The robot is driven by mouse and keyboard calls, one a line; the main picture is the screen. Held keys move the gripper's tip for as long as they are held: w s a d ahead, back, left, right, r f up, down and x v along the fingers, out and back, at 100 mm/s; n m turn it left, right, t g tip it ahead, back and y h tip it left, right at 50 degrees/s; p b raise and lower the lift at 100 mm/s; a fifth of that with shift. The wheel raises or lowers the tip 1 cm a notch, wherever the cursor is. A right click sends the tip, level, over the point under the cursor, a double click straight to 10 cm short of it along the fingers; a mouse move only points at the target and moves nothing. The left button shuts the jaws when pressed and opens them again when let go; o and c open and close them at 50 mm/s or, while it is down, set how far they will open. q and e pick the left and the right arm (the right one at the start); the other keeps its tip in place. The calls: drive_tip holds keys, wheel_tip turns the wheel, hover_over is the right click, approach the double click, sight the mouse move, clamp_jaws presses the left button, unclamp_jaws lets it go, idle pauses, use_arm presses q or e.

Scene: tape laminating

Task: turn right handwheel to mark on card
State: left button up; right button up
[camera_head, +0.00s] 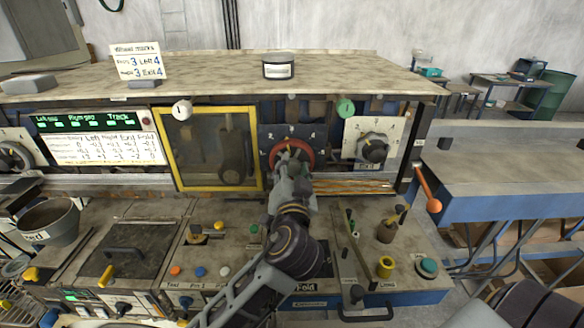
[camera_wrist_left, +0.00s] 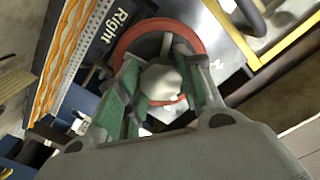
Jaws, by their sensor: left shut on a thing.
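The right handwheel (camera_head: 308,150) has a red rim and sits on a dark dial plate in the middle of the machine front. In the left wrist view its red rim (camera_wrist_left: 190,38) is close ahead, beside a plate reading "Right". My left gripper (camera_head: 291,172) is at the wheel, and its green-padded fingers (camera_wrist_left: 160,90) are shut on the wheel's pale hub. The gripper hides much of the wheel and part of its scale. The card (camera_head: 137,62) stands on the top shelf at the left, with "Left 4", "Exit 4" and two 3s readable. My right gripper is not in view.
A yellow-framed window (camera_head: 213,150) is just left of the wheel, and another dial with a dark knob (camera_head: 373,149) is to its right. A dark-lidded jar (camera_head: 278,67) stands on the shelf.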

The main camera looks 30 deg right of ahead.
use_arm(q)
drive_tip(key=shift+m+p, duration=0.5)
drive_tip(key=shift+m, duration=0.6)
drive_tip(key=o, duration=1)
drive_tip(key=v, duration=1.2)
drive_tip(key=shift+f, duration=0.1)
